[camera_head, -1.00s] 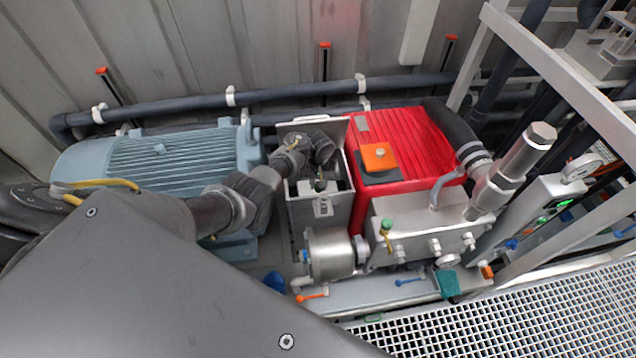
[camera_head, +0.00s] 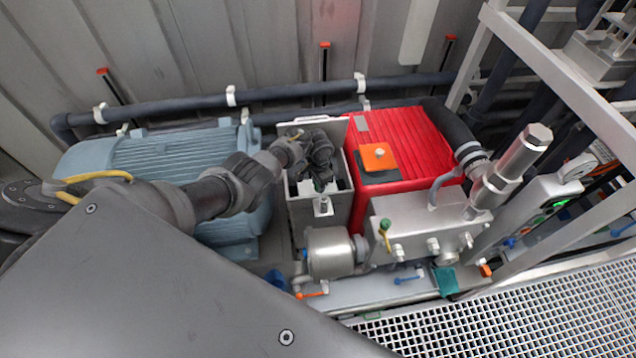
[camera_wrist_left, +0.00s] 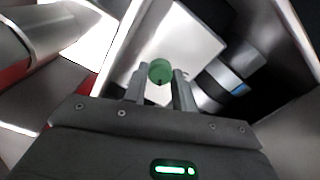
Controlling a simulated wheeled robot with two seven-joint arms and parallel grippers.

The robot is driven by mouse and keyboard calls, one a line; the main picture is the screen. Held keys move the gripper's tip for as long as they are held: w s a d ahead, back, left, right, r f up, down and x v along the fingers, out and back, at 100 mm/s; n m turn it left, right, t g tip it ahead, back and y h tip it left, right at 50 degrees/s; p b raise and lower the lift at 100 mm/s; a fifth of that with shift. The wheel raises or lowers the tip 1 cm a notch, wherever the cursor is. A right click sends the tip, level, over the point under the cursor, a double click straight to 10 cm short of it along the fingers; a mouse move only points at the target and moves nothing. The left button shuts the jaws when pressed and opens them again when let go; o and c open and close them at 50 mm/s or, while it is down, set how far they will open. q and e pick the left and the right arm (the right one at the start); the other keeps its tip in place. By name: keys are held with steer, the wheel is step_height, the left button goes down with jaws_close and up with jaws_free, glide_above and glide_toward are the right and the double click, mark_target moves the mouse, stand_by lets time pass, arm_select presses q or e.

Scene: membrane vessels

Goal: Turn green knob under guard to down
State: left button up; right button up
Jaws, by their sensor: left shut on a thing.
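The green knob (camera_wrist_left: 160,71) is round and shows in the left wrist view between the two fingers of my left gripper (camera_wrist_left: 159,83). The fingers are shut on it, one at each side. In the head view my left gripper (camera_head: 322,186) reaches down into an open-topped grey metal guard box (camera_head: 342,206). There my wrist hides most of the knob, and I cannot read which way it points. My right gripper is not in view.
A red ribbed block (camera_head: 412,138) stands right of the box, and a blue-grey motor (camera_head: 165,155) left of it. A silver cylinder (camera_head: 330,252) sits in front. Another green-topped valve (camera_head: 385,226) is on the silver manifold (camera_head: 425,232). Pipes run along the back wall.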

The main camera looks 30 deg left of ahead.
arm_select(q)
steer(key=m, duration=0.2)
steer(key=shift+f+m, duration=0.1)
steer(key=shift+m, duration=0.3)
steer(key=m+b, duration=0.1)
steer(key=m, duration=0.2)
steer(key=shift+m, duration=0.3)
steer(key=m+b, duration=0.2)
steer(key=m, duration=0.3)
steer(key=shift+s, duration=0.1)
steer(key=shift+m, duration=0.5)
steer(key=o, duration=1)
